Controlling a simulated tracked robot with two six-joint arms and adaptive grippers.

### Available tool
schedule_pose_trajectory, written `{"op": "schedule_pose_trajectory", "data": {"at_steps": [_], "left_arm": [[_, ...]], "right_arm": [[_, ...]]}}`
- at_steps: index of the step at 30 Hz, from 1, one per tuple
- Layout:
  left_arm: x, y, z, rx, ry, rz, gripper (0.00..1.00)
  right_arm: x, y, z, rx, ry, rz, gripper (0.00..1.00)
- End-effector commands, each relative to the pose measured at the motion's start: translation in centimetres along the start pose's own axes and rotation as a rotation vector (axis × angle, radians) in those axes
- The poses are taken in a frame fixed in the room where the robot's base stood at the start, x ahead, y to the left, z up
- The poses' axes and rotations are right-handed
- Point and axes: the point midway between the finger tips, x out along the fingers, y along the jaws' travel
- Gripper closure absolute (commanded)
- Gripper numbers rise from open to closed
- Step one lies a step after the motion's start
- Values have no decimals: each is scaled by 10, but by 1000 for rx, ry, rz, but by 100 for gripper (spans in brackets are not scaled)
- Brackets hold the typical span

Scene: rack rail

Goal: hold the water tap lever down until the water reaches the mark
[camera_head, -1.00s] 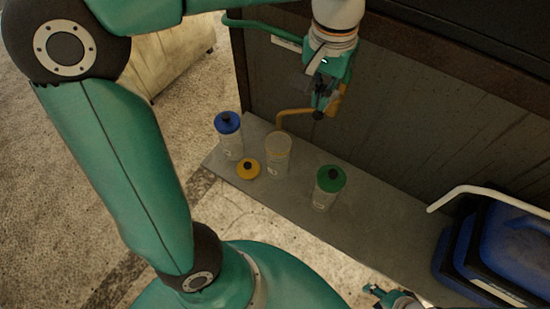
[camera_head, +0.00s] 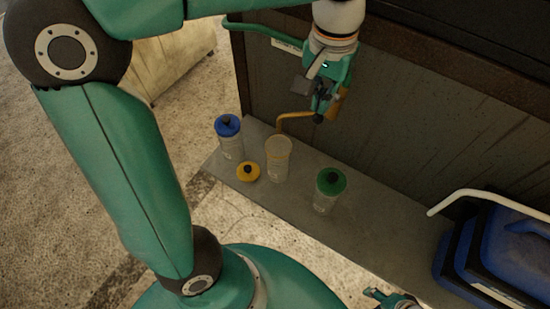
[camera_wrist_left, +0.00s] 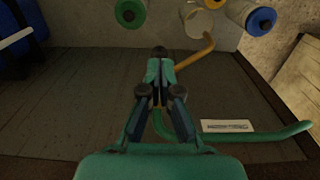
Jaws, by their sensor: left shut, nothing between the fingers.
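The yellow tap spout (camera_head: 293,115) comes out of the dark panel and curves over an open clear bottle (camera_head: 278,160). Both also show in the left wrist view, the spout (camera_wrist_left: 196,53) and the bottle (camera_wrist_left: 203,20). I cannot make out the water level or the mark. My left gripper (camera_head: 319,112) is shut and empty at the tap, in front of the panel. Its closed fingers (camera_wrist_left: 159,62) point at a dark knob at the tap's end, and they hide most of the lever; contact is unclear. My right gripper (camera_head: 374,292) is partly visible at the bottom edge, away from the tap.
A blue-capped bottle (camera_head: 230,140) and a loose yellow lid (camera_head: 248,172) are left of the open bottle. A green-capped bottle (camera_head: 327,192) stands to its right on the grey shelf (camera_head: 285,203). A blue container (camera_head: 505,245) and a white rail (camera_head: 480,190) are at the right.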

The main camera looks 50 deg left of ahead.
Motion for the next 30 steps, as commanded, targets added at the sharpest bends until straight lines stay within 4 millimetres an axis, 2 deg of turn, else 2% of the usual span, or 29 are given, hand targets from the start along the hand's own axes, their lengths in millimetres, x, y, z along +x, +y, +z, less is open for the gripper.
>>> {"op": "schedule_pose_trajectory", "data": {"at_steps": [17, 30], "left_arm": [[1, 0, 0, -1, 0, 0, 100], [16, -1, 0, -1, 0, 0, 100]], "right_arm": [[1, 0, 0, 0, 0, 0, 52], [12, 4, 0, 0, 0, 0, 52]]}}
